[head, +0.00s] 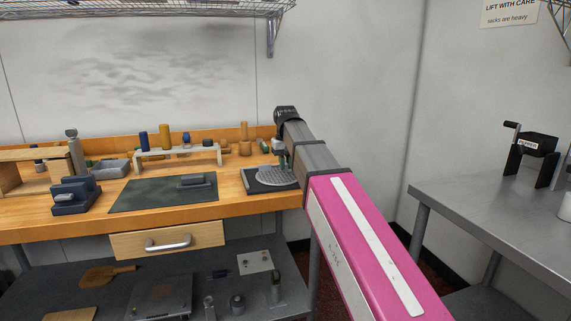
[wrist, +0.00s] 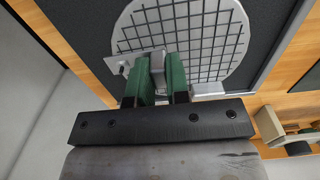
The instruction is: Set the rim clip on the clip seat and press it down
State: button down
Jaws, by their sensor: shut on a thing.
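My gripper (wrist: 157,80) has green fingers and is shut on a small grey piece (wrist: 157,64), which I take to be the rim clip. It is over the near edge of a round, light grey gridded disc (wrist: 190,38). A small pale plate with a round detail (wrist: 120,64) shows left of the fingers. A pale block (wrist: 207,90) sits at the disc's edge to their right. I cannot tell which of these is the clip seat, or whether the held piece touches it. In the head view my gripper (head: 283,158) is above the disc (head: 277,176), and the clip is hidden.
A low rack (head: 178,155), a dark green mat (head: 150,197) and a blue-grey block (head: 75,200) are to the left. A steel table (head: 480,200) stands at right.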

jog(key=shift+f, duration=1.25)
dwell(0.4)
jog(key=c, duration=1)
grip_release()
jog(key=shift+r, duration=0.1)
jog(key=shift+r, duration=3.95)
